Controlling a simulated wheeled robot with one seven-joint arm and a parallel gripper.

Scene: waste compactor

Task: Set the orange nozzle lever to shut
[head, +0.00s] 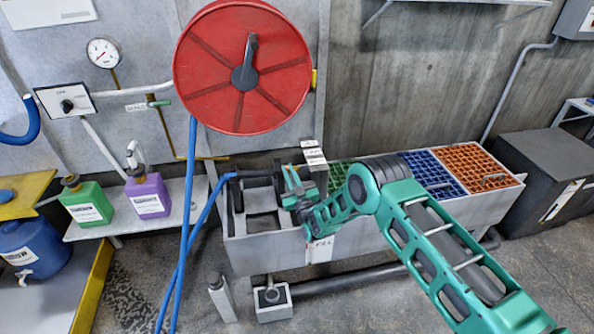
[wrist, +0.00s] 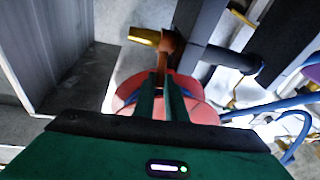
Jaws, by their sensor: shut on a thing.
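The orange nozzle lever (wrist: 167,48) shows in the wrist view just beyond my fingertips. My gripper (wrist: 163,82) is shut on it, with one green finger on each side of the lever. In the head view my gripper (head: 292,183) is at the left end of the grey trough, beside the dark nozzle (head: 257,176). The lever is mostly hidden there by my fingers. A dark nozzle body (wrist: 205,35) runs beside the lever in the wrist view. I cannot read the lever's marked setting.
A red hose reel (head: 225,65) hangs on the wall above, with blue hoses hanging down. The trough (head: 270,255) has green, blue and orange grates. Green (head: 87,202) and purple (head: 147,194) jugs stand on a shelf at left.

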